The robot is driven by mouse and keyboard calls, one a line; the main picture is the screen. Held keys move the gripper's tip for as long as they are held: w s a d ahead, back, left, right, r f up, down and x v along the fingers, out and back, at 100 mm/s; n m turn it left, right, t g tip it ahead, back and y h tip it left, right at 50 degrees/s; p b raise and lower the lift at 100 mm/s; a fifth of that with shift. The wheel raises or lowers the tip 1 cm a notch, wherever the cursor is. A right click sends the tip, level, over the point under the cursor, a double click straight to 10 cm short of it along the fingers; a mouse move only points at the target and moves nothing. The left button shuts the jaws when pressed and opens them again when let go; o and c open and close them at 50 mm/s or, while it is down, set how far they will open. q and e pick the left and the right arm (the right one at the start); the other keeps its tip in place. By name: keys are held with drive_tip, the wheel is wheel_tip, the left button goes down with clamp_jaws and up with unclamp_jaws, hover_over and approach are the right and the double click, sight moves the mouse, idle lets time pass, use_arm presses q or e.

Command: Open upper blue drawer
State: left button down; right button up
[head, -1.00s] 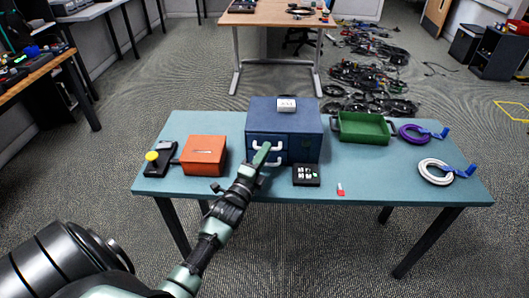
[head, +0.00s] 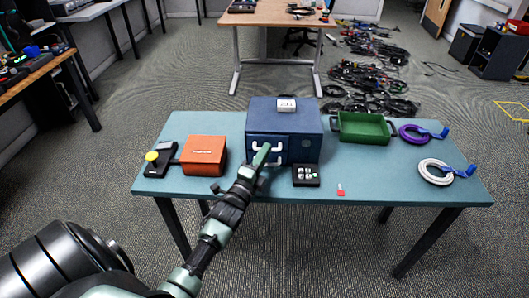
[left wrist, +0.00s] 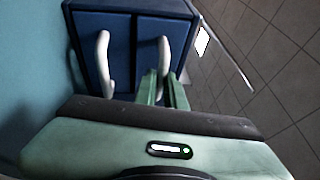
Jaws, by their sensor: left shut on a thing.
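The blue cabinet (head: 300,115) stands on the table with its drawer fronts facing me. In the left wrist view the two drawer fronts show side by side, with the lower drawer's white handle (left wrist: 104,62) at left and the upper drawer's white handle (left wrist: 164,55) at right. My left gripper (head: 263,150) is at the upper handle in the head view. In the left wrist view its green fingers (left wrist: 160,86) are shut on that handle. The upper drawer looks flush with the cabinet. My right gripper is not in view.
On the teal table (head: 390,187), an orange box (head: 203,156) stands left of the cabinet. A black device with a yellow knob (head: 151,156) is farther left. A small black button box (head: 306,175), a green tray (head: 363,128) and cable coils (head: 436,172) lie to the right.

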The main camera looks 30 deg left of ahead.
use_arm(q)
drive_tip(key=s+d+p, duration=0.4)
drive_tip(key=s+d, duration=0.2)
drive_tip(key=s, duration=0.5)
drive_tip(key=shift+d, duration=0.35)
drive_tip(key=c, duration=1.5)
unclamp_jaws()
drive_tip(key=shift+s, duration=0.1)
drive_tip(key=b+v, duration=0.1)
drive_tip(key=v, duration=0.6)
drive_tip(key=shift+s, duration=0.3)
drive_tip(key=shift+d+f, duration=0.1)
drive_tip(key=shift+f, duration=0.1)
